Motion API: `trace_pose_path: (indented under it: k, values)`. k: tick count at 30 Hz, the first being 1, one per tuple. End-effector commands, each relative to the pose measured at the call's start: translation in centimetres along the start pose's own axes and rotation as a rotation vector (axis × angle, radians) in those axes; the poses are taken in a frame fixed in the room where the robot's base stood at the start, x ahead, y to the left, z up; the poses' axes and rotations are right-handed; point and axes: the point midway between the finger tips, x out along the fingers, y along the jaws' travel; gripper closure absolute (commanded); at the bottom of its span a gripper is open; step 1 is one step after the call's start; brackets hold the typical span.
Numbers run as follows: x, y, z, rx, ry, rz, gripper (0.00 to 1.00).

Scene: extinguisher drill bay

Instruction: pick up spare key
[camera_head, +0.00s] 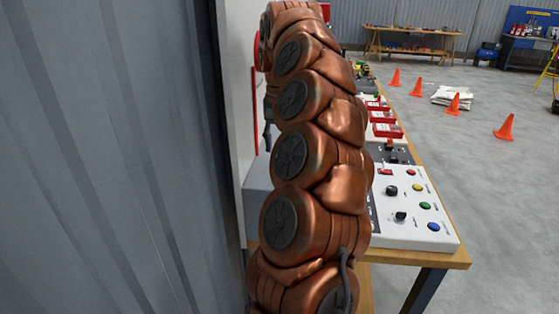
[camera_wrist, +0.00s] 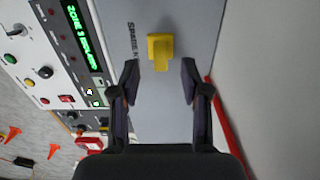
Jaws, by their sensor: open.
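The spare key (camera_wrist: 160,50) shows in the wrist view as a small yellow piece on a grey panel (camera_wrist: 190,110). Black lettering beside it reads "SPARE K", with the rest hidden. My gripper (camera_wrist: 158,78) is open in the wrist view, with one dark finger on each side and a clear gap between them. The yellow key lies in line with this gap, around and just beyond the fingertips. I cannot tell how far it is from them in depth, and nothing is held. In the head view my copper-coloured arm hides the key and gripper.
A control panel (camera_head: 420,232) with knobs and coloured buttons sits on the wooden bench (camera_head: 458,259). A green-lit display (camera_wrist: 84,38) stands left of the key. A red strip (camera_wrist: 222,125) runs to the right. Orange cones (camera_head: 504,128) stand on the floor.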

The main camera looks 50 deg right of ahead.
Motion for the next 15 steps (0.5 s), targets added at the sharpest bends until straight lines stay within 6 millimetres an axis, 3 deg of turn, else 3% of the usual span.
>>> trace_pose_path:
  k: [15]
  values:
    - [3.6,-0.1,0.0,-0.001,-0.002,0.001,0.54]
